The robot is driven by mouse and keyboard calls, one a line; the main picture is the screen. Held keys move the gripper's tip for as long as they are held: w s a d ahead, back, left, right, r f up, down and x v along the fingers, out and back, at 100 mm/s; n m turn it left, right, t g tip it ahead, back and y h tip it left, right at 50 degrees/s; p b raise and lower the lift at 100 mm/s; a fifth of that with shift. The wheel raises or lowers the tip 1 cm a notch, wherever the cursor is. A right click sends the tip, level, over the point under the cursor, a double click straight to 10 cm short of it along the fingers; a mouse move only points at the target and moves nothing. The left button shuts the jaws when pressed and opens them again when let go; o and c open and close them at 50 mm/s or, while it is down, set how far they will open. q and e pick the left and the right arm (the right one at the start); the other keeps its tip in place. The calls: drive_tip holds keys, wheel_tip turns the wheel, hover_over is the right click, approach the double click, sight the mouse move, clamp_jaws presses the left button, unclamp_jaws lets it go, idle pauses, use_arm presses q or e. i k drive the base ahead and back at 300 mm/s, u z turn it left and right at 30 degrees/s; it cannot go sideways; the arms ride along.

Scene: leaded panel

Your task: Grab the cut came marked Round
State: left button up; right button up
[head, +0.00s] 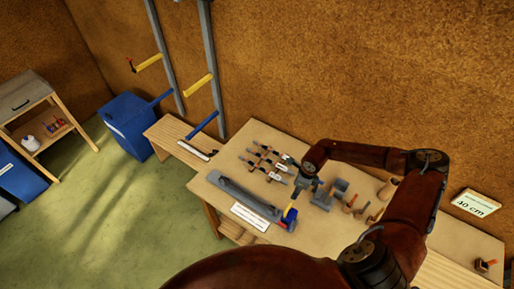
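Several short cut pieces with white labels, which look like the cut cames (268,162), lie on the wooden workbench (225,160), left of my gripper. Their labels are too small to read, so I cannot tell which is marked Round. My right arm comes in from the right, and its gripper (299,190) points down over the bench, just right of the labelled pieces. Its fingers are too small and dark to tell whether they are open or shut. My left gripper is not in view.
A long grey bar (243,197) and a white printed card (250,217) lie along the bench's front edge. A blue and yellow object (290,217) sits near the gripper. Grey blocks and wooden-handled tools (350,204) stand to the right. A blue bin (130,124) stands left.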

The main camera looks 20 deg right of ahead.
sight(285, 156)
drive_tip(key=z, duration=0.1)
drive_tip(key=i, duration=1.1)
drive_tip(key=z, duration=0.15)
